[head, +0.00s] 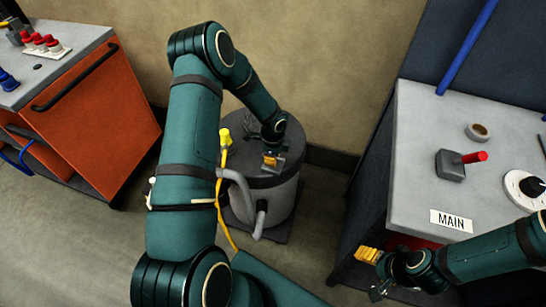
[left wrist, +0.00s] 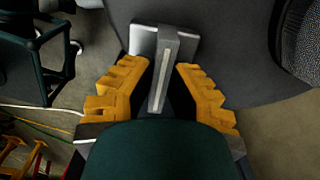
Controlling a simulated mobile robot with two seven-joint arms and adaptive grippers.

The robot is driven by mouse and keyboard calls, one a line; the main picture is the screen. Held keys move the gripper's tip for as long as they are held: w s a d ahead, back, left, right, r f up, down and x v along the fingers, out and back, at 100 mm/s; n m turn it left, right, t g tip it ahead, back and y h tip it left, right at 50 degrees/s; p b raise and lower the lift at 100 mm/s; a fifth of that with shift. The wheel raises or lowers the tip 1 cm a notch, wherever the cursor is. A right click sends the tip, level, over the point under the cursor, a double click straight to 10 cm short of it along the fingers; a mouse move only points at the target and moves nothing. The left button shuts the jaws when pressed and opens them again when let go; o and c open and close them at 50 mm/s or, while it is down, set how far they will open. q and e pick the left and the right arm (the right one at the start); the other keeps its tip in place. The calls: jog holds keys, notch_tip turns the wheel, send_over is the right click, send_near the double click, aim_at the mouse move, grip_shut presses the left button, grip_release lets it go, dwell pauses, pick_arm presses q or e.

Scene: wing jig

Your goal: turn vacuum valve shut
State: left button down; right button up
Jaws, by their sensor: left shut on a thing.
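My left gripper (head: 271,159) reaches down over the top of a dark grey drum (head: 283,195) that stands on the floor by the wall. In the left wrist view its two yellow fingers (left wrist: 163,92) are on either side of a narrow grey lever (left wrist: 165,75), which looks like the valve's handle. The fingers are closed on this lever, though small gaps seem to show beside it.
A grey hose (head: 237,185) and a yellow plug (head: 224,137) with cable run beside the drum. At right a grey bench (head: 415,150) carries a red-handled switch (head: 462,161), a MAIN label (head: 451,221) and a dial (head: 526,188). An orange cabinet (head: 105,125) stands at left.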

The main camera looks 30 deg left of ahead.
pick_arm(q)
jog(key=shift+f, duration=0.1)
dwell(0.5)
jog(key=c, duration=1)
grip_release()
jog(key=shift+o, duration=0.2)
notch_tip(320, 180, up, 12)
